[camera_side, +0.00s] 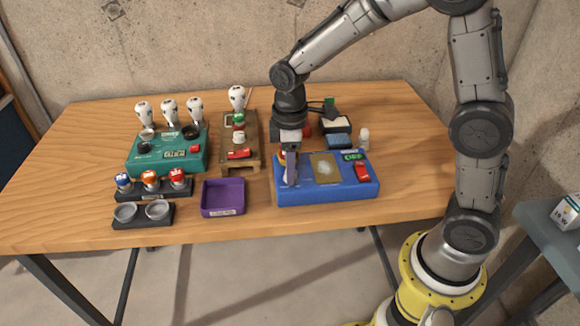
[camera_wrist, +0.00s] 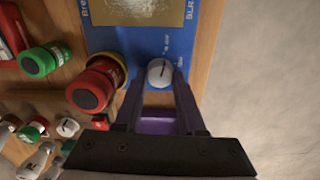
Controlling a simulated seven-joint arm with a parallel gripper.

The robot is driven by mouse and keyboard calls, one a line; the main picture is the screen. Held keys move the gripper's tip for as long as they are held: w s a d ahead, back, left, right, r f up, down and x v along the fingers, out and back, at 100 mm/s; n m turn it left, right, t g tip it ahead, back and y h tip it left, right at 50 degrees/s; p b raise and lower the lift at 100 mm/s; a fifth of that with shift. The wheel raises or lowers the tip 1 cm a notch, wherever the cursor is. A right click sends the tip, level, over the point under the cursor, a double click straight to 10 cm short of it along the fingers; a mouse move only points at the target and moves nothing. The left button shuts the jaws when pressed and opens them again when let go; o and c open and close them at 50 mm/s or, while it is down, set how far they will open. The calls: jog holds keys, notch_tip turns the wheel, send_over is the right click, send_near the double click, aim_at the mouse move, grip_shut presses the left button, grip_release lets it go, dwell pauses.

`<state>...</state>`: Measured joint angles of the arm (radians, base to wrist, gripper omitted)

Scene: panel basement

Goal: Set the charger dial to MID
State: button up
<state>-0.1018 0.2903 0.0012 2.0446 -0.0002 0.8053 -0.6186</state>
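A round white dial (camera_wrist: 160,72) with a dark pointer mark sits on the blue panel box (camera_side: 335,190), with small illegible labels beside it. In the wrist view the dial lies between the fingertips of my gripper (camera_wrist: 159,78). The fingers are spread, one on each side of it, and I cannot tell whether they touch it. In the side view my gripper (camera_side: 290,180) points down at the left end of the blue box and hides the dial. I cannot read which setting the pointer marks.
A red knob (camera_wrist: 93,88) stands close left of my fingers. The blue box also bears a tan plate (camera_side: 325,167) and a red switch (camera_side: 362,173). A purple tray (camera_side: 223,209), a teal box (camera_side: 150,162) and a wooden rack (camera_side: 252,145) stand to the left.

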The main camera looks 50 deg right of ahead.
grip_shut()
jog(key=shift+m, duration=0.3)
jog(key=m, duration=0.3)
jog(key=shift+m, duration=0.3)
jog(key=m, duration=0.6)
jog(key=shift+d+r, duration=0.1)
jog(key=shift+m, duration=0.4)
jog(key=o, duration=0.7)
grip_release()
